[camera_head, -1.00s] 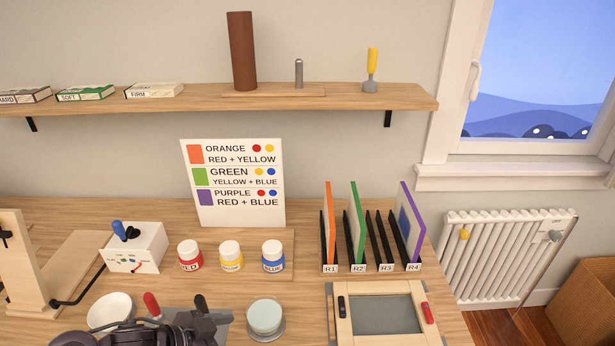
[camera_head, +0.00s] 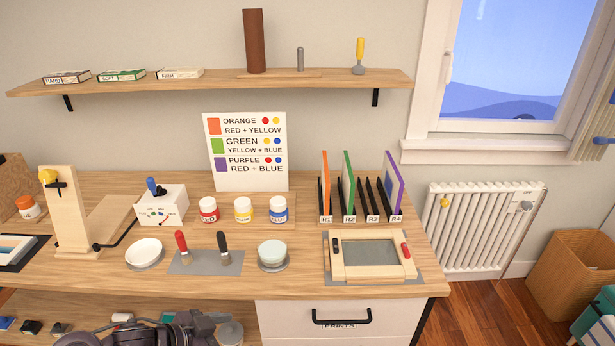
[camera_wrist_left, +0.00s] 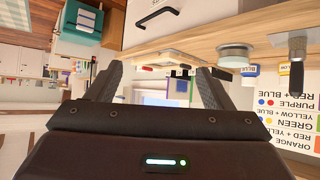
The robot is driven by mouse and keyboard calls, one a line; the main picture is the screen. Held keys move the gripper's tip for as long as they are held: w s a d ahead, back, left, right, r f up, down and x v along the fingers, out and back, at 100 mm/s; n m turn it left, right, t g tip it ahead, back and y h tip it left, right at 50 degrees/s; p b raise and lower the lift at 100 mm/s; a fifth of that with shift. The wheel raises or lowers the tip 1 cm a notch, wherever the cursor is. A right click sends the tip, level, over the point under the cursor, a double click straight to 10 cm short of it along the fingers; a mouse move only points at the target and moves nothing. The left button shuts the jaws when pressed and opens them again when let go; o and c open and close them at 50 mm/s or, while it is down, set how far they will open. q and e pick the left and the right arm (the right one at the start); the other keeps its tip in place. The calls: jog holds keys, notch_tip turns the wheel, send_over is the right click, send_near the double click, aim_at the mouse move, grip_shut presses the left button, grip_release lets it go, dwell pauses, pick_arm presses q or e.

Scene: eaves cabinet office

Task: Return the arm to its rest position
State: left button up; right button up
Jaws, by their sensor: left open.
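My left gripper (camera_head: 200,328) shows as dark arm parts at the bottom edge of the head view, in front of the desk and low over its lower shelf. In the left wrist view the gripper (camera_wrist_left: 159,68) has its two dark fingers spread apart, with nothing held between them. Part of the arm is cut off by the frame. My right gripper is in neither view.
The desk (camera_head: 310,275) holds a wooden frame (camera_head: 340,272), paint jars, a white dish (camera_head: 144,253), a grey mat (camera_head: 205,268) with two handled tools, and a rack of coloured panels. A drawer (camera_head: 290,318) is shut below. A cardboard box (camera_head: 570,270) stands right; floor (camera_head: 470,310) shows between.

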pick_arm(q)
jog(key=w+a+f+n+t+y, duration=0.1)
jog(key=a+f+n, duration=0.15)
jog(key=f, duration=0.55)
jog(key=w+a+f+n+y, duration=0.1)
jog(key=w+a+f+n, duration=0.15)
jog(key=f, duration=0.55)
jog(key=s+a+f+n+g+y, duration=0.15)
jog(key=s+f, duration=0.25)
jog(key=f, duration=0.4)
jog(key=s+a+f+n+y, duration=0.1)
jog(key=s+a+f, duration=0.1)
jog(key=s+f, duration=0.35)
jog(key=s+f+g+y, duration=0.2)
jog(key=s+f, duration=0.7)
jog(key=s, duration=0.4)
jog(key=s+f+g+y, duration=0.1)
jog(key=s+f+g, duration=0.2)
jog(key=s+f, duration=0.7)
jog(key=s, duration=0.4)
jog(key=shift+s+d+f+y, duration=0.15)
jog(key=shift+s+d+y, duration=0.15)
jog(key=shift+d+y, duration=0.1)
